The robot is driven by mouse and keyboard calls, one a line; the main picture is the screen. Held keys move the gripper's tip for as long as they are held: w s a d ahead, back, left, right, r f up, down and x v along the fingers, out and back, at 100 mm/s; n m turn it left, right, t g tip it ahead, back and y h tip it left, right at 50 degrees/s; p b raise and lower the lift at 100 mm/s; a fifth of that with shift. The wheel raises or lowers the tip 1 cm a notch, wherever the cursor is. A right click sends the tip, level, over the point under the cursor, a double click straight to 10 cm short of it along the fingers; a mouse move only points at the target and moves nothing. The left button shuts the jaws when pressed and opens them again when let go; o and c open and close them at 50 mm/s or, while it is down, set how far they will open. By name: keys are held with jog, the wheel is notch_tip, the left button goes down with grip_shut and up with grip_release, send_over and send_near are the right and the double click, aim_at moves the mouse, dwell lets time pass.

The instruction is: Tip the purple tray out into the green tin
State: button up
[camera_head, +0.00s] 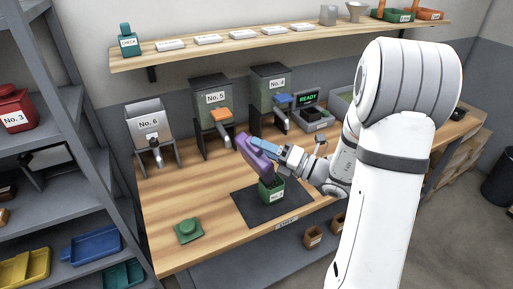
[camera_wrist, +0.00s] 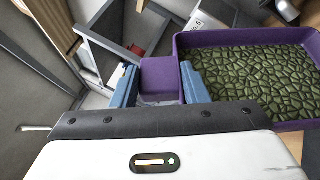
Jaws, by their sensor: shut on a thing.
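The purple tray (camera_head: 256,152) is tilted steeply above the green tin (camera_head: 272,192). My gripper (camera_head: 278,152) is shut on the tray's handle. In the wrist view, the blue fingers of my gripper (camera_wrist: 160,82) are on either side of the purple handle. The tray (camera_wrist: 240,39) shows many greenish beans (camera_wrist: 250,80) on its floor. The green tin stands open and upright on a dark mat (camera_head: 246,207); its label is too small to read. The tray's lower end is just over the tin, and whether they touch is unclear.
A green lid (camera_head: 188,231) lies on the wooden counter (camera_head: 180,200) left of the mat. Hoppers No. 6 (camera_head: 148,125), No. 5 (camera_head: 212,98) and No. 4 (camera_head: 270,85) stand behind. A READY display (camera_head: 308,100) is at back right.

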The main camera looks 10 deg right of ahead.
jog(key=w+d+f+m+t+h+p, duration=0.1)
jog(key=w+d+m+t+p, duration=0.2)
jog(key=d+m, duration=0.4)
jog(key=w+d+f+m+t+h+p, duration=0.1)
jog(key=w+d+m+t+p, duration=0.3)
jog(key=d+m, duration=0.3)
jog(key=shift+w+d+t, duration=0.4)
jog(key=shift+d+t, duration=0.2)
jog(key=shift+d, duration=0.7)
dwell(1.5)
notch_tip(320, 180, up, 3)
jog(key=shift+r+p, duration=0.1)
jog(key=shift+p, duration=0.7)
